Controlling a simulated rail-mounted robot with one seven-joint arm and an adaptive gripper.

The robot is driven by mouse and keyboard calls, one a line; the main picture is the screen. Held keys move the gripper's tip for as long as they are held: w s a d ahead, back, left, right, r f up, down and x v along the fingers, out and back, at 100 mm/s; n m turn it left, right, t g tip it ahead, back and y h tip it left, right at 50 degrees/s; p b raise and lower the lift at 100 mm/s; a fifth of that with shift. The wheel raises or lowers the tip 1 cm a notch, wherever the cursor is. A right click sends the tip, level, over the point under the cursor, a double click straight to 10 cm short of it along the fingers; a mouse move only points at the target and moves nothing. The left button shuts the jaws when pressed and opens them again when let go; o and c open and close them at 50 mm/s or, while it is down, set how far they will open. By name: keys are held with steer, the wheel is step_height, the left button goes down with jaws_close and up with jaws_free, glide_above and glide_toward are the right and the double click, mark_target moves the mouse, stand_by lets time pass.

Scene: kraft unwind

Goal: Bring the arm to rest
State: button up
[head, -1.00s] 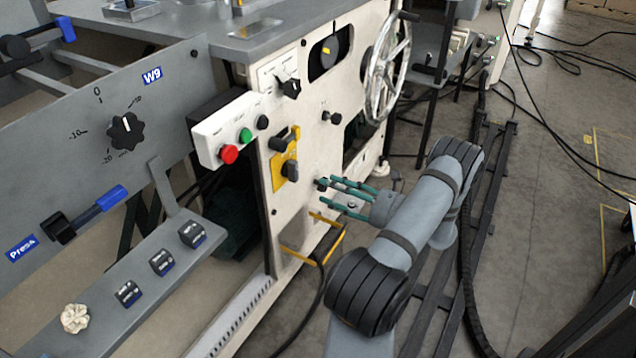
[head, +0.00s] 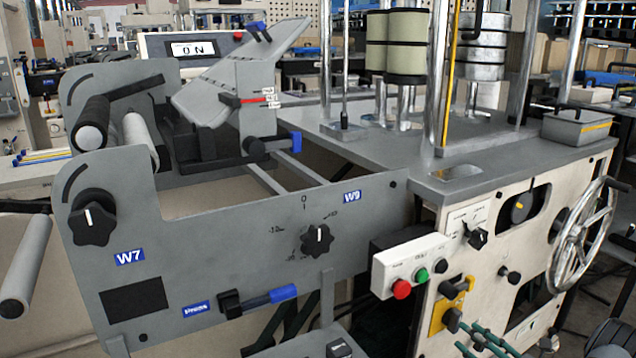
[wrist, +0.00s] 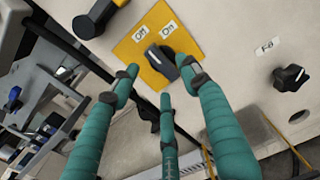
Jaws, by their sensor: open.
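My gripper (head: 482,340) shows at the bottom right of the head view, its teal fingers in front of the cream machine panel. In the wrist view its three fingers (wrist: 162,88) are spread apart with nothing between them. Ahead of them is a black rotary switch (wrist: 162,62) on a yellow plate marked Off and On; the fingers look clear of it, but the exact gap is hard to tell. The yellow plate also shows in the head view (head: 438,318), just left of the fingers. Most of my arm is out of the head view.
A control box (head: 412,266) with red and green buttons sits above the yellow plate. A chrome handwheel (head: 580,238) stands out at the right. A black knob (wrist: 291,78) is right of the switch. A grey panel (head: 240,255) with knobs spans the left.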

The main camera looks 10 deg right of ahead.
mark_target(457, 325)
steer(key=x, duration=0.4)
steer(key=shift+w, duration=0.25)
steer(key=shift+s, duration=0.1)
